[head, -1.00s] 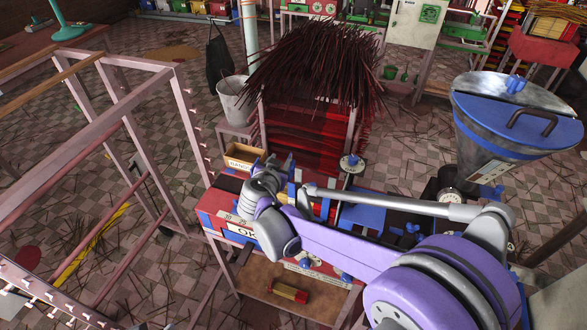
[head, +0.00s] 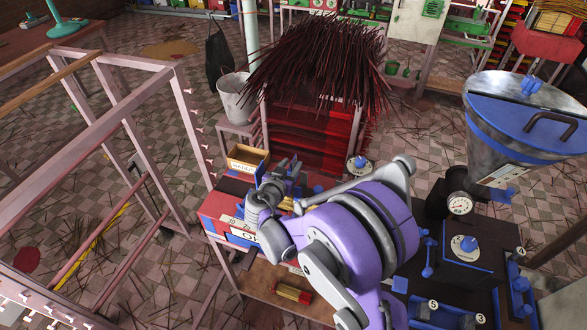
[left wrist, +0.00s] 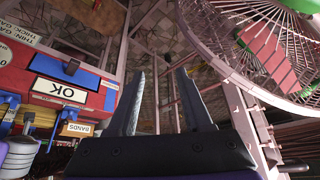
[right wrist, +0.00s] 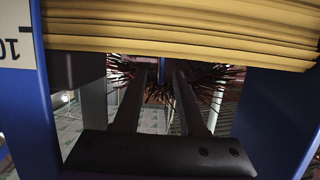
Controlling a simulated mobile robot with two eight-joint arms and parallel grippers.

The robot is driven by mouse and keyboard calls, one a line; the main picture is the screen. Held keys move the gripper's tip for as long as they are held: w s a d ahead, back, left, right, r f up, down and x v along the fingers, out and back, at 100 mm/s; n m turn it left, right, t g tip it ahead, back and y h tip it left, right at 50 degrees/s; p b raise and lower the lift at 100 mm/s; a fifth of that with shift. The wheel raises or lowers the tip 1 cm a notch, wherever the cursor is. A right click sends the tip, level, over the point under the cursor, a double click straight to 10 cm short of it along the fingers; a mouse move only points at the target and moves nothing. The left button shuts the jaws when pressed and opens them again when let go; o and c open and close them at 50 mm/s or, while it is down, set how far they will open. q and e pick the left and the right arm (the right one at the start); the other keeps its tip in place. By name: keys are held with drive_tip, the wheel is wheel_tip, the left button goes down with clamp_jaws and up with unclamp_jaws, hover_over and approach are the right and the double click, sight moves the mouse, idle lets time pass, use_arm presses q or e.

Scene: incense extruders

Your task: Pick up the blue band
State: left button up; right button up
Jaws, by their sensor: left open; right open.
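I cannot pick out the blue band with certainty. A BANDS label (left wrist: 78,128) shows in the left wrist view, beside blue parts on the red and blue bench unit. My right gripper (head: 282,172) is over the left end of the bench in the head view, beside the wooden box. In the right wrist view its fingers (right wrist: 160,85) are apart, with a narrow blue strip behind the gap; I cannot tell what it is. My left gripper (left wrist: 158,75) is open and empty in the left wrist view and is outside the head view.
Blue posts (right wrist: 275,110) flank the right gripper, below a yellow layered bundle (right wrist: 180,28). A wooden box (head: 246,160) stands at the bench's left end. A hopper (head: 525,125) stands at right. A pink frame (head: 150,100) is at left. A fan cage (left wrist: 255,45) is near the left gripper.

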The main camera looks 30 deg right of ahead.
sight(294, 159)
drive_tip(key=x, duration=0.3)
drive_tip(key=shift+w, duration=0.1)
clamp_jaws()
